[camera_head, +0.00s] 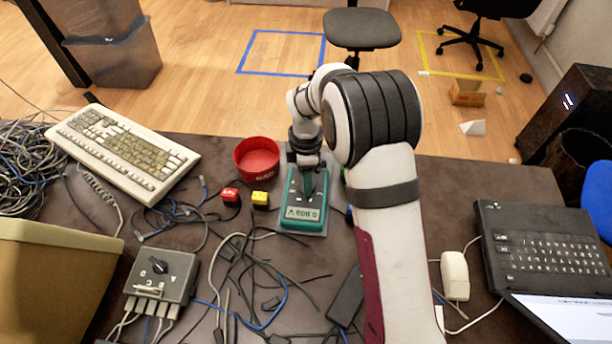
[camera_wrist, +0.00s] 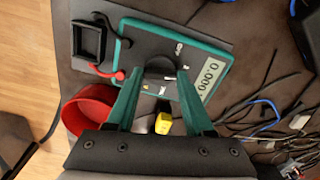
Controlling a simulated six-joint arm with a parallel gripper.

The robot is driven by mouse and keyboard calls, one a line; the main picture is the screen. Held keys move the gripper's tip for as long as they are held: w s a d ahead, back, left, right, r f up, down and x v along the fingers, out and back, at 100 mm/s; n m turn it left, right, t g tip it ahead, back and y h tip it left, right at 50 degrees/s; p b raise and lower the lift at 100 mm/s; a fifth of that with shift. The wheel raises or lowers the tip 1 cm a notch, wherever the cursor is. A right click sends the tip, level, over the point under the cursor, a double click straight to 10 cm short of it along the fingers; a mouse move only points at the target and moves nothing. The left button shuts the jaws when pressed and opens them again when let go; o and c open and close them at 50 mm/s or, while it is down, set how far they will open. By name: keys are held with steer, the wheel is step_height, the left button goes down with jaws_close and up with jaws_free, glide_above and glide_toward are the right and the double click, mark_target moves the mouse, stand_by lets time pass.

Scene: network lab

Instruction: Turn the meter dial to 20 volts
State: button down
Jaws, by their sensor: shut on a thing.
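The meter (camera_head: 290,222) is a teal-edged grey box lying on the dark table, with a pale display (camera_head: 303,213) at its near end. In the wrist view the meter (camera_wrist: 218,48) fills the upper middle, and its display seems to show zeros. Its round dark dial (camera_wrist: 160,66) sits in the middle of the face, with small light marks around it. My gripper (camera_head: 306,186) reaches down over the meter from the far side. In the wrist view the green fingers of my gripper (camera_wrist: 158,80) are shut on the dial, one on each side. The dial's pointer setting cannot be read.
Loose cables (camera_head: 235,270) clutter the near table. A keyboard (camera_head: 125,150), a switch box (camera_head: 160,277) and a laptop (camera_head: 540,240) stand further out.

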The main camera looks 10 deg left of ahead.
steer(key=m, duration=0.4)
steer(key=shift+a+m, duration=0.1)
steer(key=shift+m, duration=1.4)
steer(key=shift+c, duration=1.4)
jaws_free()
step_height(320, 180, up, 16)
steer(key=shift+f, duration=0.1)
